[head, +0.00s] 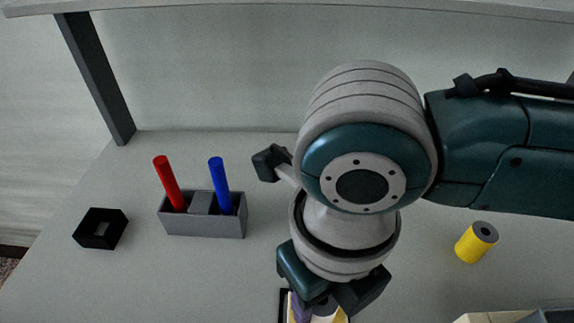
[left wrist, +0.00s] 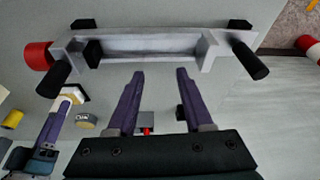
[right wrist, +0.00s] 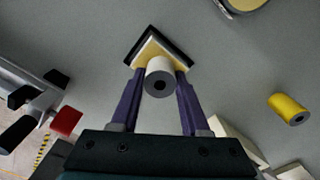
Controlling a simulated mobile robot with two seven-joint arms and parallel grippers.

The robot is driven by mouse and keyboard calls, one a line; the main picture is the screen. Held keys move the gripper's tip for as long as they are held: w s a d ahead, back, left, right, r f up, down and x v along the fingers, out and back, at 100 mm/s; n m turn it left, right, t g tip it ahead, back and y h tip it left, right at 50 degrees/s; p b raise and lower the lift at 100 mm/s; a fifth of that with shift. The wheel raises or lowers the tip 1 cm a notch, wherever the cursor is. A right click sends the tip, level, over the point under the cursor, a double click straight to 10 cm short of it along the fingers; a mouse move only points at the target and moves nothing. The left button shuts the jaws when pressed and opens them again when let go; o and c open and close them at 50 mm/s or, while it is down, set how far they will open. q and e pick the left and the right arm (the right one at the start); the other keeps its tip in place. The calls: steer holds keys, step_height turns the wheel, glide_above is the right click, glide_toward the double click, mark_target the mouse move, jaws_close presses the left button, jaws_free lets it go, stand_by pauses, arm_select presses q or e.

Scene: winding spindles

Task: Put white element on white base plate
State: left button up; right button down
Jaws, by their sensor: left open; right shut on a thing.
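The white element (right wrist: 159,78) is a pale cylinder with a dark centre hole, held between the purple fingers of my right gripper (right wrist: 160,73). In the right wrist view it is in front of a black-edged plate with a cream top (right wrist: 148,48), apparently the white base plate. I cannot tell whether the element touches the plate. In the head view my right gripper (head: 318,303) points down at the bottom edge and mostly hides both. My left gripper (left wrist: 160,74) is open and empty in the left wrist view, its fingers pointing toward a grey frame.
A yellow cylinder (head: 476,243) lies to the right. A grey holder (head: 202,223) with a red rod (head: 168,184) and a blue rod (head: 220,184) stands left, beside a black square block (head: 101,229). The grey frame (left wrist: 150,45) carries a red cylinder (left wrist: 38,56).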

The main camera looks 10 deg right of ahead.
arm_select(q)
steer(key=shift+f, duration=0.1)
arm_select(e)
steer(key=shift+f, duration=0.2)
steer(key=shift+c, duration=2)
jaws_free()
steer(key=shift+r, duration=0.1)
